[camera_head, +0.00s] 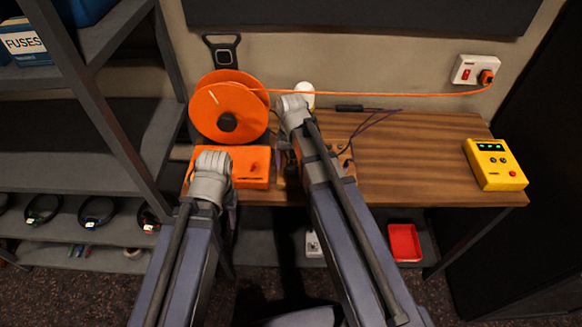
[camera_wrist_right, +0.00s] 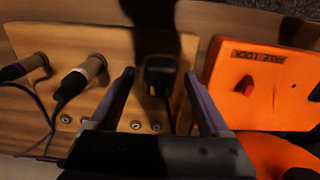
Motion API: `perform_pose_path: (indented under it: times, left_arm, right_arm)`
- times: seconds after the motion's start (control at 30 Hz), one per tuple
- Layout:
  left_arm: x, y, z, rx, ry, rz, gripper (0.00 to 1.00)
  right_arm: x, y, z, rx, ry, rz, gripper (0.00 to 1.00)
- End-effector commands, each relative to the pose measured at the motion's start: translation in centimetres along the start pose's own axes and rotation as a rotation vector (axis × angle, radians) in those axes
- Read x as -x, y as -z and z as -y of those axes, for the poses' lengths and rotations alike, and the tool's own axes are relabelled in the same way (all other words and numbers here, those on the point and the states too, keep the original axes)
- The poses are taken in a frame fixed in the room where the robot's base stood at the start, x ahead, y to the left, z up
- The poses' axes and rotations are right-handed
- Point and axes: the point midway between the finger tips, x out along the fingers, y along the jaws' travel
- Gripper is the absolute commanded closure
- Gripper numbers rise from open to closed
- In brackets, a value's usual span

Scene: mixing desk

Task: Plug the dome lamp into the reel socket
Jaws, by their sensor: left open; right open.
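A black plug (camera_wrist_right: 160,75) with a cable stands at the edge of a wooden board in the right wrist view. My right gripper (camera_wrist_right: 158,88) is open, with one finger on either side of the plug; I cannot tell whether they touch it. The orange reel (camera_head: 228,106) stands at the back left of the desk, behind its orange box (camera_head: 250,165). No socket opening on the reel can be made out. A white rounded thing (camera_head: 304,88), perhaps the dome lamp, is partly hidden behind my right arm. My left gripper (camera_head: 212,162) is over the box's left part, its fingers hidden.
The wooden board (camera_wrist_right: 95,45) also holds two cylindrical plugs with cables. A red switch (camera_wrist_right: 244,86) sits on the orange box. An orange cable (camera_head: 400,94) runs to the wall outlet (camera_head: 470,70). A yellow device (camera_head: 495,165) is at right; the desk's right-middle (camera_head: 410,160) is clear.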

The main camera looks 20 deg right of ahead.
Motion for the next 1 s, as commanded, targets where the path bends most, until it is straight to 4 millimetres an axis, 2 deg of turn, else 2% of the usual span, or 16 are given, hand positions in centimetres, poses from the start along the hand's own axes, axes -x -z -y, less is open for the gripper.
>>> perform_pose_path:
  times: [0.5, 1.0]
  left_arm:
    - [-0.01, 0.00, 0.00, 0.000, 0.000, 0.000, 0.50]
    - [-0.01, 0.00, 0.00, 0.000, 0.000, 0.000, 0.50]
  right_arm:
    - [-0.01, 0.00, 0.00, 0.000, 0.000, 0.000, 0.20]
    - [-0.01, 0.00, 0.00, 0.000, 0.000, 0.000, 0.75]
